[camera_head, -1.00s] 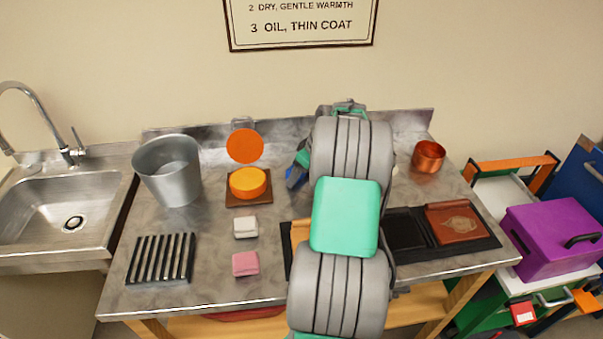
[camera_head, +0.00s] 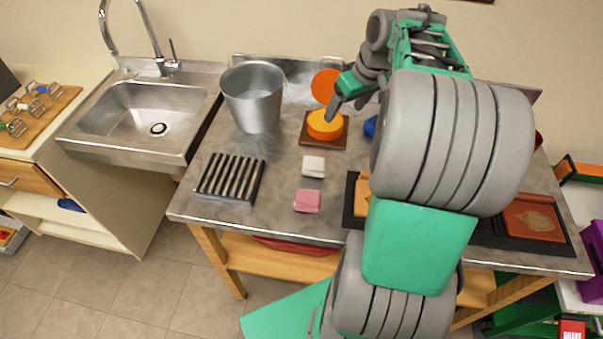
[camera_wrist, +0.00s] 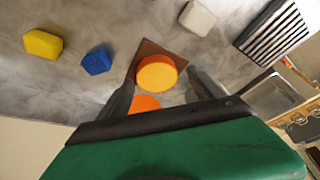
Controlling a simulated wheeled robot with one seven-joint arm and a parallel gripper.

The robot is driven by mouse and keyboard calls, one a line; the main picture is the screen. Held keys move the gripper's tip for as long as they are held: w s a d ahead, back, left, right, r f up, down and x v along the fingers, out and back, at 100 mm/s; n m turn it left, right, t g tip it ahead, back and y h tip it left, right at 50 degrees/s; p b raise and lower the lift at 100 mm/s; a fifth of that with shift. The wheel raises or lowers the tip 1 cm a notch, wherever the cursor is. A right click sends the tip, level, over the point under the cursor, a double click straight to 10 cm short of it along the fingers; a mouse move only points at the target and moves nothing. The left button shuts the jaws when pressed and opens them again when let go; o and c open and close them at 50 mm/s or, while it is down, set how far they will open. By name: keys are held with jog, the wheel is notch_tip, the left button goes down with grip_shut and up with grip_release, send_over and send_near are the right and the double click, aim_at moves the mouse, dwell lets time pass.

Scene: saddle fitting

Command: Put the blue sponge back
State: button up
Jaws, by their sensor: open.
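The blue sponge (camera_wrist: 97,61) lies on the metal bench top in the wrist view, left of the orange-yellow round tin (camera_wrist: 157,73) on its brown square. In the head view only a sliver of the blue sponge (camera_head: 370,127) shows; my arm hides the rest. My gripper (camera_wrist: 158,88) is open and empty, its fingers reaching toward either side of the tin in the wrist view. The gripper (camera_head: 346,98) is above the back of the bench in the head view. The black slatted rack (camera_head: 230,178) looks empty, at the bench's left front.
A yellow sponge (camera_wrist: 43,43) lies beyond the blue one. A white block (camera_head: 313,166) and a pink block (camera_head: 307,201) lie mid-bench. A metal bucket (camera_head: 254,98) stands at back left, beside the sink (camera_head: 150,118). A dark tray with leather pieces (camera_head: 533,218) is at right.

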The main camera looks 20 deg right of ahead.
jog(key=s+a, duration=0.3)
jog(key=a, duration=0.8)
jog(key=s+a+f+m, duration=0.1)
jog(key=s+a+f, duration=0.3)
jog(key=s+a, duration=0.6)
jog(key=shift+s+a+f+g+h, duration=0.3)
jog(key=shift+s+a+h, duration=0.1)
jog(key=shift+s, duration=0.1)
jog(key=shift+c, duration=0.3)
